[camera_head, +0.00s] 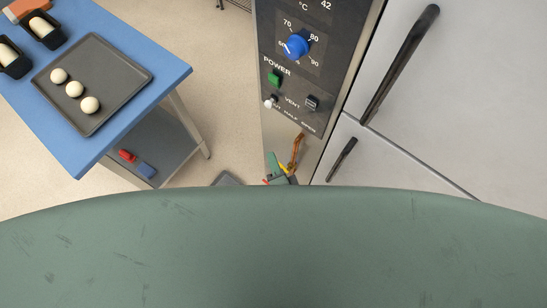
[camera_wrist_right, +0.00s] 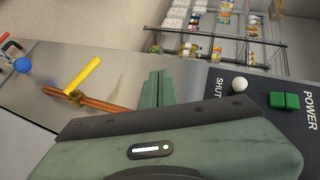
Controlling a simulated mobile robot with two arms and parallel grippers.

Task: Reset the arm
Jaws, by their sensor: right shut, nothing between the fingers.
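My right gripper (camera_head: 273,163) shows as a small green tip just above the edge of my large green body, in front of the lower part of the oven control panel (camera_head: 305,85). In the right wrist view the green fingers of the right gripper (camera_wrist_right: 158,88) are together with nothing between them. They point past the steel face, beside a copper pipe (camera_wrist_right: 105,106) with a yellow lever (camera_wrist_right: 82,75). A white knob (camera_wrist_right: 240,85) and green power button (camera_wrist_right: 284,100) are to their right. My left gripper is not in view.
A blue table (camera_head: 170,78) at the left holds a dark tray (camera_head: 115,75) with three dough balls. Grey doors with black handles (camera_head: 400,65) stand at the right. Bare floor (camera_head: 225,90) lies between the table and panel. Stocked shelves (camera_wrist_right: 225,45) stand in the background.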

